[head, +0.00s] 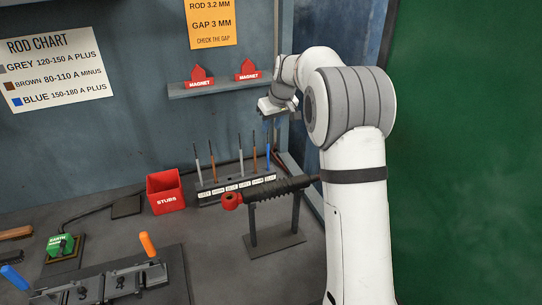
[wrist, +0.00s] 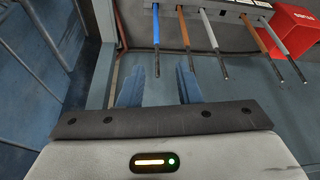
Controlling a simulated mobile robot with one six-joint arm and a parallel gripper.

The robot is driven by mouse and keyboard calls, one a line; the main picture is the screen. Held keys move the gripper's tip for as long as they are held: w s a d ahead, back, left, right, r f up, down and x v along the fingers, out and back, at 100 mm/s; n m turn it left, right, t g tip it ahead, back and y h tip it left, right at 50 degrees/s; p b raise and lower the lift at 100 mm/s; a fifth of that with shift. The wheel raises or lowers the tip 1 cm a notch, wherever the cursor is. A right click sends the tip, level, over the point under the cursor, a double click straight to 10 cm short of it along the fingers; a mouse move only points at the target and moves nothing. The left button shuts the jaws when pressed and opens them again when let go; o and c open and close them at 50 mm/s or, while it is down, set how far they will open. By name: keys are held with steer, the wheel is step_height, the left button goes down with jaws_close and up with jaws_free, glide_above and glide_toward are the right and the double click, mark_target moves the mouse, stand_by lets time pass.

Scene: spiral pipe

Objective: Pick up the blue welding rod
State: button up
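The blue welding rod (head: 268,158) stands upright at the right end of the labelled rod rack (head: 209,200) in the head view. It also shows in the wrist view (wrist: 156,28), where its dark tip lines up with the gap between my fingers. My gripper (head: 268,118) is above the rack's right end, near the blue rod's top. In the wrist view my gripper (wrist: 161,72) has its two fingers apart with nothing held. I cannot tell how far the rod is from the fingers.
Brown and grey rods (head: 254,160) stand close beside the blue one. A torch (head: 272,192) on a stand is in front of the rack, with a red stubs box (head: 165,190) to the left. A shelf with red magnets (head: 201,78) is above. A rod chart (head: 57,68) hangs at left.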

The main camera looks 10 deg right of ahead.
steer(key=w+f, duration=0.1)
steer(key=w, duration=0.1)
steer(key=p, duration=0.3)
glide_above(268, 157)
steer(key=w, duration=0.1)
step_height(268, 157, down, 6)
steer(key=shift+w+f, duration=0.2)
steer(key=shift+a, duration=0.1)
steer(key=shift+c, duration=0.2)
jaws_close()
